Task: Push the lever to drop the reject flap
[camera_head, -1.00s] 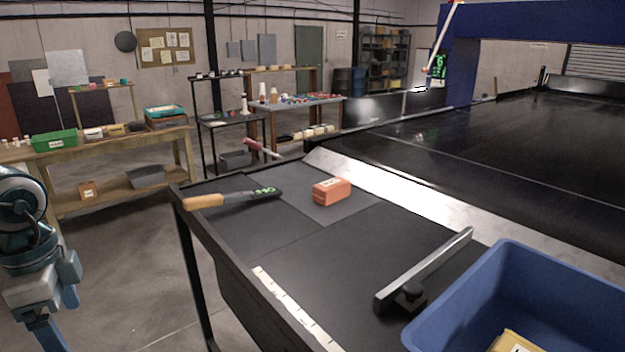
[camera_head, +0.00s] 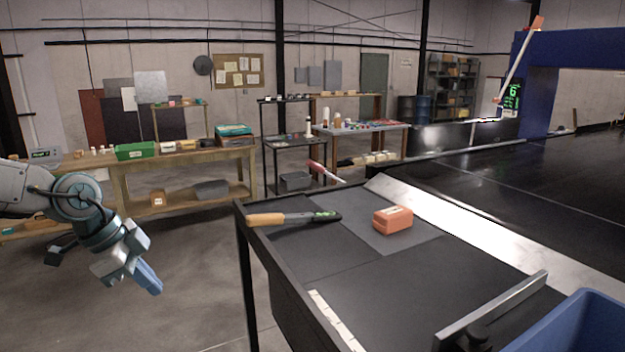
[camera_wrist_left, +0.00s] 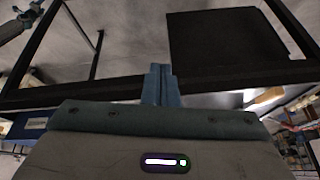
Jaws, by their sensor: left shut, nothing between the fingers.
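My left gripper (camera_head: 151,282) is shut and empty, pointing down over the floor left of the black table; its blue fingers (camera_wrist_left: 160,85) lie together in the left wrist view. A slanted pale rod with an orange tip (camera_head: 520,55) stands by the blue detector arch (camera_head: 575,52) at the far right. A short red-handled bar (camera_head: 318,168) sticks up behind the table's far edge. I cannot tell which of these is the lever. A sloping silver plate (camera_head: 450,212) runs along the table's far side; I cannot tell whether it is the reject flap. My gripper touches none of them.
The black table (camera_head: 345,265) carries a wooden-handled wand (camera_head: 290,218), an orange block (camera_head: 392,220) and a metal bar (camera_head: 495,310). A blue bin (camera_head: 570,330) is at the front right. A wooden workbench (camera_head: 190,157) stands at the back left. Floor between is clear.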

